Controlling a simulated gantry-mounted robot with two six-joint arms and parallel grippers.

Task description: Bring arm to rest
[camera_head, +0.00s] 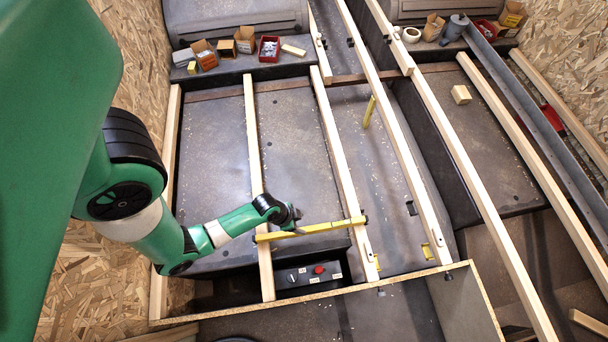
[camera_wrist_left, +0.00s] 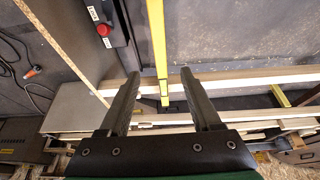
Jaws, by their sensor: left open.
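My left arm, green with black joints, comes in from the left in the head view. Its gripper (camera_head: 292,216) is above the wooden slats, close to a yellow bar (camera_head: 325,227) that lies across two of them. In the left wrist view the gripper (camera_wrist_left: 160,76) is open, with two dark fingers apart. The yellow bar (camera_wrist_left: 156,40) shows in line with the gap between them; nothing is visibly gripped. I cannot tell the height between fingers and bar. My right gripper is not in view.
Long wooden slats (camera_head: 333,150) run over dark panels. A black box with a red button (camera_head: 319,269) sits below the gripper. Another yellow piece (camera_head: 369,112) stands farther right. Small boxes and a red bin (camera_head: 269,49) sit on the back ledge. Chipboard walls (camera_head: 135,50) flank the sides.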

